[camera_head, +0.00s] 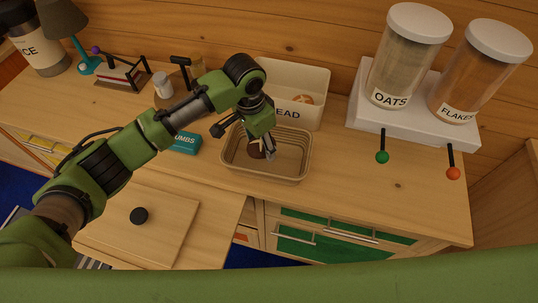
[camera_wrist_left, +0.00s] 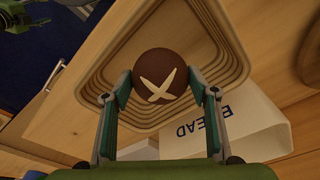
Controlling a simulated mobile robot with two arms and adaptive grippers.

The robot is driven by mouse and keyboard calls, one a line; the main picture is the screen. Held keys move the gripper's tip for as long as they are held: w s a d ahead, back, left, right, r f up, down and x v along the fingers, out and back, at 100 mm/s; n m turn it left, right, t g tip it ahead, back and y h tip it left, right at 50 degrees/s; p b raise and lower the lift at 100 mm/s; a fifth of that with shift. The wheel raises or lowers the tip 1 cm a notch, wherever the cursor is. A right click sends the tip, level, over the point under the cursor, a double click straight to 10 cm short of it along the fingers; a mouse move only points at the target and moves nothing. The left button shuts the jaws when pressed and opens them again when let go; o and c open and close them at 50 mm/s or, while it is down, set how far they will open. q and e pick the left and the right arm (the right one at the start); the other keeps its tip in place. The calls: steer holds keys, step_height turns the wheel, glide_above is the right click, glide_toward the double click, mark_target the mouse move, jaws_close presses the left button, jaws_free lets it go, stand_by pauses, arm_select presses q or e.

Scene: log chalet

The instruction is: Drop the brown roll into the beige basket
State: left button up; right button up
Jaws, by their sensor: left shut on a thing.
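The brown roll (camera_head: 256,151) is round with a pale cross mark on top, clear in the left wrist view (camera_wrist_left: 160,76). My left gripper (camera_head: 262,150) is shut on it, with one finger on each side of the roll (camera_wrist_left: 160,88). The beige basket (camera_head: 238,172) stands on the wooden counter and is ribbed and open at the top. The gripper holds the roll over the basket's opening in the head view; its exact height above the basket floor is hard to tell. In the wrist view the basket's rim (camera_wrist_left: 88,45) surrounds the roll. My right gripper does not show.
A cream bread bin (camera_head: 315,85) stands right behind the basket. A teal box (camera_head: 186,143) lies to its left. Oats (camera_head: 400,60) and flakes (camera_head: 475,75) jars stand on a white dispenser at the right. The counter right of the basket is clear.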

arm_select(q)
steer(key=o, duration=1.2)
steer(key=shift+r, duration=0.1)
steer(key=r, duration=0.8)
steer(key=a+r, duration=0.1)
steer(key=r, duration=0.2)
steer(key=shift+s+a+r, duration=0.1)
steer(key=shift+s+r, duration=0.3)
